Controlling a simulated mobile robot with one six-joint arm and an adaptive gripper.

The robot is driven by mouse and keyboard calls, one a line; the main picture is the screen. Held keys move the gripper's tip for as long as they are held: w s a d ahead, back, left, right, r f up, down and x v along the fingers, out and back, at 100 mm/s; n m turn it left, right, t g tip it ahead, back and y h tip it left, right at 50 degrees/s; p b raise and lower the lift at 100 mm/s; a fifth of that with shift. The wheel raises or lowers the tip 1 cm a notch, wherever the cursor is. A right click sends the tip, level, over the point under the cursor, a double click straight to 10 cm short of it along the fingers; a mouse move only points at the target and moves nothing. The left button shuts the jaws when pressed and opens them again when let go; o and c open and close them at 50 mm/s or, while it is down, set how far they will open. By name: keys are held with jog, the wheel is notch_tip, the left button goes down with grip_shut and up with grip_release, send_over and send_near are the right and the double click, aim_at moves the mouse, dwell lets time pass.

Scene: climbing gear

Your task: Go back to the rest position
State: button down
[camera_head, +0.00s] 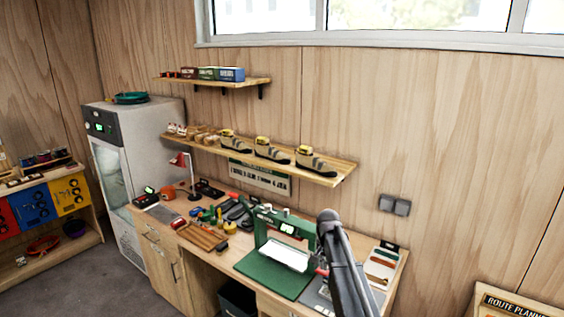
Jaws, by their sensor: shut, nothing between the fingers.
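My dark grey arm rises from the bottom edge in front of the right part of the workbench (395,262). Its upper end stands beside a green machine (268,217) with a white plate, set on a green mat (262,278). I cannot make out my gripper; no fingertips show, and the arm hides part of the bench behind it.
Tools and a red lamp (181,160) crowd the bench's left and middle. Climbing shoes (272,151) stand on the lower shelf, boxes (231,74) on the upper. A fridge-like cabinet (135,180) stands left. The wall right of the shelves is mostly bare.

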jog(key=s+f+n+b, duration=0.3)
jog(key=s+f+b, duration=0.3)
jog(key=s, duration=0.7)
jog(key=s+f+n+b, duration=0.3)
jog(key=s+f+b, duration=0.3)
jog(key=s, duration=0.6)
jog(key=shift+s+d+f, duration=0.2)
jog(key=shift+s+f, duration=0.2)
